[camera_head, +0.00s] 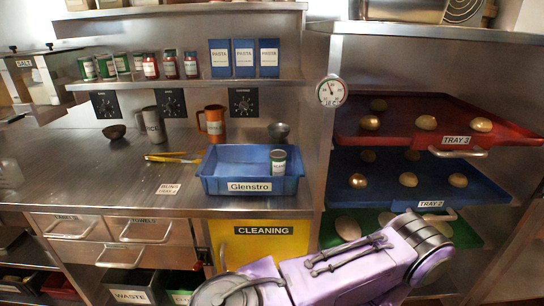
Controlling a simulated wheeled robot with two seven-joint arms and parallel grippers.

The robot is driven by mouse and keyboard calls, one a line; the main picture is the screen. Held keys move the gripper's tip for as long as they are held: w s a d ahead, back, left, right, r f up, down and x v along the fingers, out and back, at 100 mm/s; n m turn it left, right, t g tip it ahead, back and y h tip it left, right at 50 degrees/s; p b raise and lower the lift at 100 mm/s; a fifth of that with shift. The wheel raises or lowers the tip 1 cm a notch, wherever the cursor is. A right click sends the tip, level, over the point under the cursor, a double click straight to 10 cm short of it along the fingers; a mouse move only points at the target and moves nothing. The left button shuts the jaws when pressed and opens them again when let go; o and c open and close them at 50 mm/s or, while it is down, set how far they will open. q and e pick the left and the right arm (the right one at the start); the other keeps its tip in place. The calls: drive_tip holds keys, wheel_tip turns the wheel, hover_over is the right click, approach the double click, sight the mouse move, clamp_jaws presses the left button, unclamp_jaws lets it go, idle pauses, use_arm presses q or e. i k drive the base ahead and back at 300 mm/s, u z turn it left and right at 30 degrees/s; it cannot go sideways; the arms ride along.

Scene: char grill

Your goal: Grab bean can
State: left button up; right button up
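A can with a green band and white label (278,163) stands upright in the right part of the blue Glenstro bin (222,186) on the counter. Several more cans stand on the shelf at the upper left: green-and-white cans (105,66) at its left end and red-and-white cans (169,66) to their right. The labels are too small to read, so I cannot tell which can is beans. A purple arm of mine crosses the bottom of the view, below the counter. Neither gripper shows.
Three pasta boxes (244,58) stand right of the cans. The counter's left middle is clear.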

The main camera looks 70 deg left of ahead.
sight(278, 158)
drive_tip(key=u, duration=0.7)
drive_tip(key=i, duration=0.7)
drive_tip(key=u, duration=0.9)
